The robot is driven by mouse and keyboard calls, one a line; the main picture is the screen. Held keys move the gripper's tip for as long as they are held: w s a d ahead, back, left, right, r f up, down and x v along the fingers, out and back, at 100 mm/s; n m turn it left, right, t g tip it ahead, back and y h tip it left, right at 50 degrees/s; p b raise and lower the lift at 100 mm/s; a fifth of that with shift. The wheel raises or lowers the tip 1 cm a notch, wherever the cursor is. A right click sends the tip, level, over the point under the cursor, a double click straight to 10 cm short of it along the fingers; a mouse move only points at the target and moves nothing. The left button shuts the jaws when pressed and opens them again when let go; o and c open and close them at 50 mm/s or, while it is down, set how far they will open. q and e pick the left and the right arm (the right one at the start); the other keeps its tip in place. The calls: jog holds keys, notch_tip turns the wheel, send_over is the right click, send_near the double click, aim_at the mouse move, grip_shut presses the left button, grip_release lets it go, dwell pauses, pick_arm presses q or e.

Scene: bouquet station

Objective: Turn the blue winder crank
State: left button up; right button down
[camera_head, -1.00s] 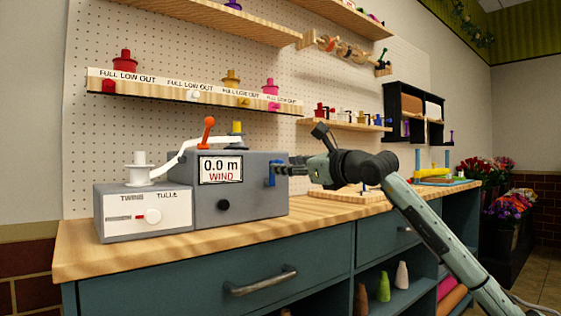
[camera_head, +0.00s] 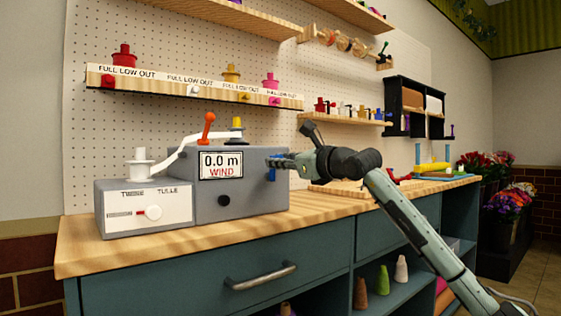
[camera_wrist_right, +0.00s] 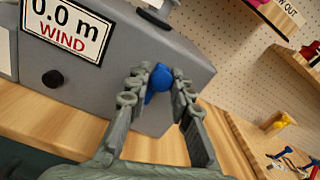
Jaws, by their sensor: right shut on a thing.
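The grey winder box (camera_head: 240,195) stands on the wooden counter; its display reads "0.0 m WIND". The blue winder crank (camera_head: 271,174) is on the box's right side, partly hidden by my fingers. My left gripper is not in view.
A white twine/tulle selector box (camera_head: 145,208) adjoins the winder on the left. An orange-topped lever (camera_head: 208,125) and a yellow spool (camera_head: 237,124) rise above the winder. Shelves with spools hang behind.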

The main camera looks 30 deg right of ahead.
jog(key=shift+d+m, duration=0.3)
jog(key=shift+d, duration=0.05)
dwell(0.6)
